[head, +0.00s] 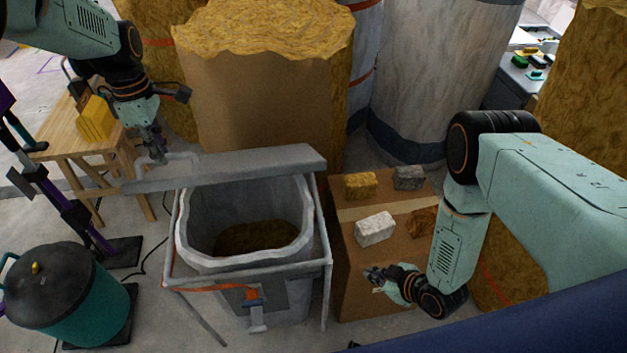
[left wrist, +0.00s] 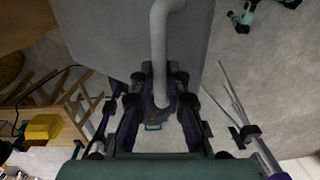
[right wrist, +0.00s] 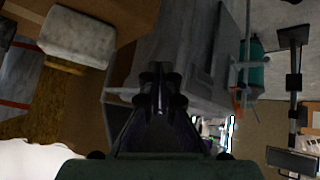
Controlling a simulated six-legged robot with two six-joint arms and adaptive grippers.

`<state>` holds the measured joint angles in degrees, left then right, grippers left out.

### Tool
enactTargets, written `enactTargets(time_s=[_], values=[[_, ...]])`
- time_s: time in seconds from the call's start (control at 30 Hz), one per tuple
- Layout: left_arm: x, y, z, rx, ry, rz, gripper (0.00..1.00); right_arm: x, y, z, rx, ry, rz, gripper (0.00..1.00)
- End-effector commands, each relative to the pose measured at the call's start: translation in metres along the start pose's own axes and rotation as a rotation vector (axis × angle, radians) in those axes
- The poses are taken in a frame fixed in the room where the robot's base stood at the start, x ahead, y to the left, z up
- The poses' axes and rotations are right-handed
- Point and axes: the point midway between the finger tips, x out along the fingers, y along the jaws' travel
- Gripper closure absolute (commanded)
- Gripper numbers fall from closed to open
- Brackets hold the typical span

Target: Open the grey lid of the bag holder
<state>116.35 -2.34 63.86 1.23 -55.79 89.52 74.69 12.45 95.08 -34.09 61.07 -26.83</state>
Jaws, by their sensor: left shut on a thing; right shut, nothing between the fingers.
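The grey lid (head: 240,168) of the bag holder (head: 172,262) is raised and stands nearly edge-on at the back of the rim. The holder is open at the top, and brown material (head: 255,238) lies inside its grey bag (head: 207,215). My left gripper (head: 158,153) is shut on the lid's pale bent handle (head: 185,160). In the left wrist view the handle (left wrist: 160,45) runs between the fingers, beside the lid's flat face (left wrist: 105,40). My right gripper (head: 374,274) is shut and empty, right of the holder, over a cardboard box.
The cardboard box (head: 350,285) bears several rough blocks, including a white one (head: 375,229). A teal bin with a dark lid (head: 48,280) stands at left. A wooden table (head: 65,135) holds a yellow block (head: 95,118). Large rolls and a wrapped stack (head: 262,110) crowd the back.

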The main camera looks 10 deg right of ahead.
Motion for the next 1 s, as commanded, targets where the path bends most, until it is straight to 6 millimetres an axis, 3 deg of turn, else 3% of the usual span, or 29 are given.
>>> enactTargets(time_s=[0.13,0.37,0.73,1.0], values=[[0.001,0.003,0.001,0.001,-0.001,0.013,1.00,0.021,0.032,-0.032,-0.315,0.213,0.043,1.00],[0.001,0.004,0.001,0.001,-0.001,0.013,1.00,0.023,0.064,-0.087,-0.855,0.543,0.161,1.00],[0.001,0.004,0.001,0.001,-0.001,0.013,1.00,-0.026,0.079,-0.163,-1.711,1.075,0.522,1.00],[0.001,0.004,0.001,0.001,-0.001,0.013,1.00,-0.064,0.066,-0.180,-2.032,1.333,0.825,1.00]])
